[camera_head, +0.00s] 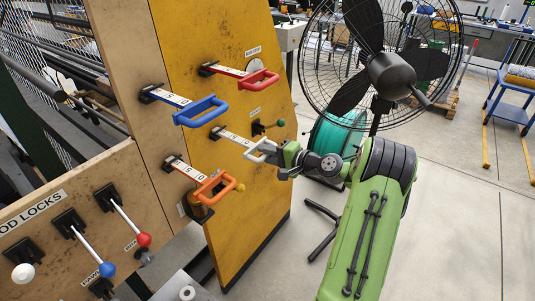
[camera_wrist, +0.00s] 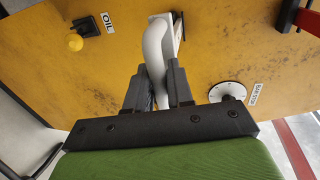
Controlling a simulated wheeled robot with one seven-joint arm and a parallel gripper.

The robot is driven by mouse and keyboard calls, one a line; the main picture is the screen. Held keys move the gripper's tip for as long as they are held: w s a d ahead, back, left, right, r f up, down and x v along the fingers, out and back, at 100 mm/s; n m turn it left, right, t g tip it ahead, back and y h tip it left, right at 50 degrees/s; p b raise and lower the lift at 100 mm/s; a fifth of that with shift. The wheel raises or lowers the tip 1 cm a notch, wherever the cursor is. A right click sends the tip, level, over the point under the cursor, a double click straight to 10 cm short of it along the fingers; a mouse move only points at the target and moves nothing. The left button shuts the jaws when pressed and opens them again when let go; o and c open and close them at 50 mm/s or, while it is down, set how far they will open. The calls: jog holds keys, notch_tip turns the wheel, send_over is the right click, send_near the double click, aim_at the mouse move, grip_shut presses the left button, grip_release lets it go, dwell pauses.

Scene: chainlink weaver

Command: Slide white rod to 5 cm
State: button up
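The white rod (camera_head: 234,138) sticks out of the yellow panel (camera_head: 207,58) with numbers marked along its top; I cannot read its setting. Its white loop handle (camera_head: 258,150) is at the outer end. My gripper (camera_head: 270,153) is at this handle. In the wrist view my gripper (camera_wrist: 158,82) has one black finger on each side of the white handle (camera_wrist: 153,48), close against it, and looks shut on it. The handle's lower part is hidden between the fingers.
A blue handle (camera_head: 203,113) and a red handle (camera_head: 262,80) are above, and an orange handle (camera_head: 213,189) is below. A green-knobbed lever (camera_head: 280,122) is close behind my gripper. A large fan (camera_head: 390,75) stands at right. Rod-lock levers (camera_head: 88,251) are at lower left.

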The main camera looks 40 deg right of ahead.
aim_at(254, 146)
grip_shut()
jog(key=x, duration=0.3)
jog(key=r+p+x, duration=0.1)
jog(key=x, duration=0.1)
jog(key=shift+w+a+f, duration=0.1)
jog(key=shift+w, duration=0.2)
jog(key=shift+s, duration=0.2)
jog(key=o, duration=0.7)
grip_release()
jog(key=shift+s, duration=0.1)
jog(key=v, duration=1.5)
jog(key=shift+s+d+r+b, duration=0.2)
jog(key=shift+s+d+b, duration=0.05)
jog(key=shift+b, duration=0.15)
